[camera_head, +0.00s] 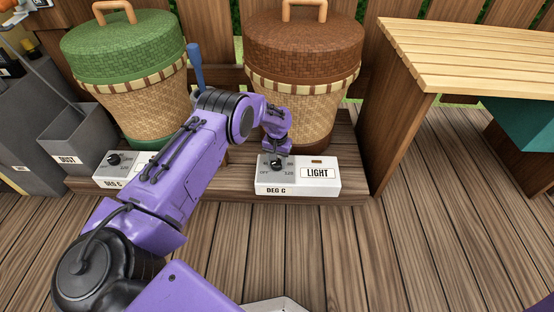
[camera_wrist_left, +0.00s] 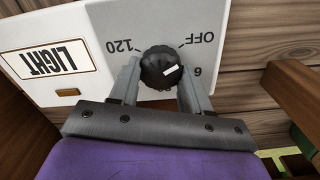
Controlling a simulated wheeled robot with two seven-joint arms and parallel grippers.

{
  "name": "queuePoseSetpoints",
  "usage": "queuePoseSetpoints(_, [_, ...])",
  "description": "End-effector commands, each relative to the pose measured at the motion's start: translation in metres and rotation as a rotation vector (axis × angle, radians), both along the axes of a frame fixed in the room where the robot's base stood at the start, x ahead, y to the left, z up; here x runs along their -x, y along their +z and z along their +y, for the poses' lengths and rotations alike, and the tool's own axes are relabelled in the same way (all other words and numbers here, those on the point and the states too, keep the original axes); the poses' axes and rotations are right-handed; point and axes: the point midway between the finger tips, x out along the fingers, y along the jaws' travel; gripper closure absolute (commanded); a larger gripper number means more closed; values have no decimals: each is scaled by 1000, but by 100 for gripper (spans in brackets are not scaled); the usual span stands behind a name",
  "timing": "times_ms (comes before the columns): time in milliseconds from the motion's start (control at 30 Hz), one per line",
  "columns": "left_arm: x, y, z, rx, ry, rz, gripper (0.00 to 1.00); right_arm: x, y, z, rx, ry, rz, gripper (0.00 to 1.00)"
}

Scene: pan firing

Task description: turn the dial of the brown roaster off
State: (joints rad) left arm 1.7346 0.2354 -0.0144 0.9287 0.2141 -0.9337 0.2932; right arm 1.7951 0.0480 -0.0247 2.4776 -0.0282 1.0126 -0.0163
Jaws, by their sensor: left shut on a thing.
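The brown roaster (camera_head: 305,50) is a woven basket with a brown lid and a wooden handle. Its white control box (camera_head: 325,188) stands in front of it on the deck, marked DEG C and LIGHT. My left gripper (camera_head: 276,157) is over the box, shut on the black dial (camera_wrist_left: 160,66), with one finger on each side. A 120 mark is on the other side. My right gripper is not in view.
The green roaster (camera_head: 125,50) stands at left with its own control box and black dial (camera_head: 114,159). A grey DUST bin (camera_head: 75,140) is beside it. A wooden table (camera_head: 470,55) stands at right. The front deck (camera_head: 410,240) is clear.

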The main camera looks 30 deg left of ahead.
Motion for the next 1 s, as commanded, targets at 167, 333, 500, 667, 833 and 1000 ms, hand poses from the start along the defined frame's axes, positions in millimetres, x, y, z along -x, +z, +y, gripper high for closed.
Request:
queuePoseSetpoints(167, [1, -1, 0, -1, 34, 4, 83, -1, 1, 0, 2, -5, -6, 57])
queuePoseSetpoints(333, [2, -1, 1, -1, 46, 4, 83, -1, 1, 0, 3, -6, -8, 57])
queuePoseSetpoints(500, [2, -1, 1, 0, 47, 4, 83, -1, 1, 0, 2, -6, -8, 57])
queuePoseSetpoints(667, [2, -1, 1, 0, 47, 4, 43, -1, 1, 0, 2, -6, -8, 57])
queuePoseSetpoints(833, [1, -1, 0, 0, 46, 3, 27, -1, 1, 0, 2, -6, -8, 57])
queuePoseSetpoints(1000, [0, 1, 0, 0, 45, 2, 27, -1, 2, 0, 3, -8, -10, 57])
